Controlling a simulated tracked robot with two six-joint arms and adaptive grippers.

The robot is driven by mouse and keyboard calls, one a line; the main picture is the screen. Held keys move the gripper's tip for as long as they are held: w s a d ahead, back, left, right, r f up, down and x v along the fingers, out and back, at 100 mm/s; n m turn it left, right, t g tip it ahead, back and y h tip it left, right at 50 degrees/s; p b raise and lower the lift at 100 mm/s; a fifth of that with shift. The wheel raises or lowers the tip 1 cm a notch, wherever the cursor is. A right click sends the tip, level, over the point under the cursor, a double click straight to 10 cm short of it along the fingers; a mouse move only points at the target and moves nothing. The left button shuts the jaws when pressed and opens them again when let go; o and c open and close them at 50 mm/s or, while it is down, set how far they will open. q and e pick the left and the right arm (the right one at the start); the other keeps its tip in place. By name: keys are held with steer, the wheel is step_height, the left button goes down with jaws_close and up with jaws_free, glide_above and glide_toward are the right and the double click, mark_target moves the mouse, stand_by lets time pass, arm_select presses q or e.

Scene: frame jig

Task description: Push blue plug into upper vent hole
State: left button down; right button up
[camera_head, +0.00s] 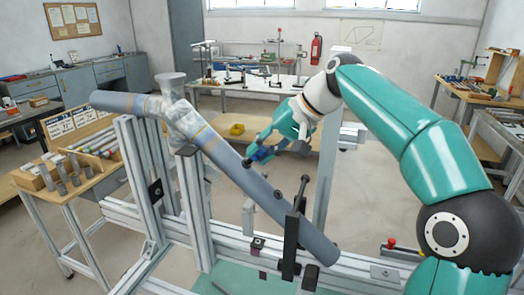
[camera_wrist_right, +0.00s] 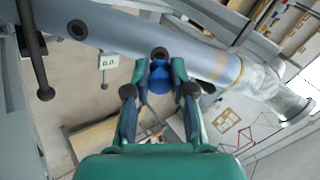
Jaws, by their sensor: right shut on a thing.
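My right gripper (camera_head: 272,155) is shut on the blue plug (camera_head: 262,154), beside the sloping grey-blue tube (camera_head: 228,157). In the right wrist view the plug (camera_wrist_right: 160,78) sits between the fingertips of the gripper (camera_wrist_right: 159,88), close to the tube (camera_wrist_right: 205,61). A dark round hole (camera_wrist_right: 160,53), the one nearer the wrapped joint, shows just past the plug and in line with it. I cannot tell whether plug and tube touch. A second dark hole (camera_wrist_right: 78,29) lies further down the tube, towards the clamp. The left gripper is not in view.
The tube rests on an aluminium frame (camera_head: 196,212), with a black clamp (camera_head: 291,240) near its lower end. A cloudy wrapped joint (camera_head: 184,120) is near its upper end. A side table (camera_head: 85,188) with racks stands at left. Open floor lies behind the tube.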

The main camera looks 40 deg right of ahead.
steer(key=shift+b+x, duration=0.5)
steer(key=shift+x, duration=0.8)
steer(key=o, duration=0.9)
steer(key=v, duration=1.2)
